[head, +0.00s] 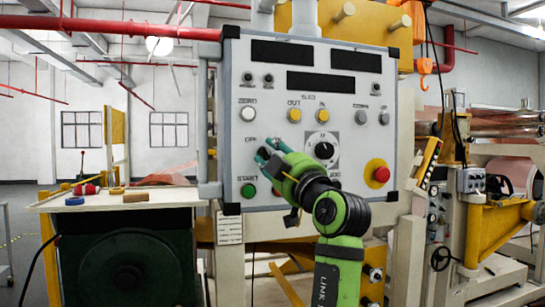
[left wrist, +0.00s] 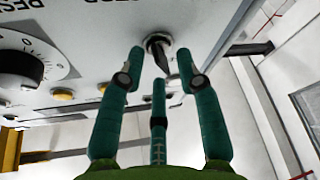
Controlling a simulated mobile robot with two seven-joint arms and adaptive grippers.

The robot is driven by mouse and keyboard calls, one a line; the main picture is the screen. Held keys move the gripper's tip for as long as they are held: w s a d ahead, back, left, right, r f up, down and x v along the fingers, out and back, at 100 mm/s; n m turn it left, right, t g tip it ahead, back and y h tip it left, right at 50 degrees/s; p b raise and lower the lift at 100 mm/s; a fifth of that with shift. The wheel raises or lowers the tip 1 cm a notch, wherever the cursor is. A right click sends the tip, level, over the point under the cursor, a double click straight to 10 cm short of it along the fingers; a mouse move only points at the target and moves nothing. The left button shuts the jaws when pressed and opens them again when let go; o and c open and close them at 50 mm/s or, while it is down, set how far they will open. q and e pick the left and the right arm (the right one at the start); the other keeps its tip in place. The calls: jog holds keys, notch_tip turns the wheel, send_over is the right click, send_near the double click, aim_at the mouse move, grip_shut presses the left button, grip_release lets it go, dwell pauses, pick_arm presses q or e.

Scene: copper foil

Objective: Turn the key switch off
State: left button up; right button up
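The grey control panel (head: 230,105) stands in front of me. In the left wrist view the key switch (left wrist: 158,42) is a round metal collar with a dark key, standing out from the panel. The key lies between the tips of my left gripper (left wrist: 160,68), with gaps showing on both sides. The gripper's teal fingers are spread and hold nothing. In the head view my left gripper (head: 267,154) is at the panel's left side, beside a partly covered "OFF" label. It hides the key switch there. My right gripper is not in view.
Close by are a green start button (head: 248,190), a black dial (head: 323,150) and a red emergency stop (head: 378,174) on yellow. A row of small buttons sits above. A workbench (head: 140,204) is at left, copper-foil machinery at right.

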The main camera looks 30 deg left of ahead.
pick_arm(q)
jog(key=v, duration=1.2)
jog(key=shift+f, duration=0.1)
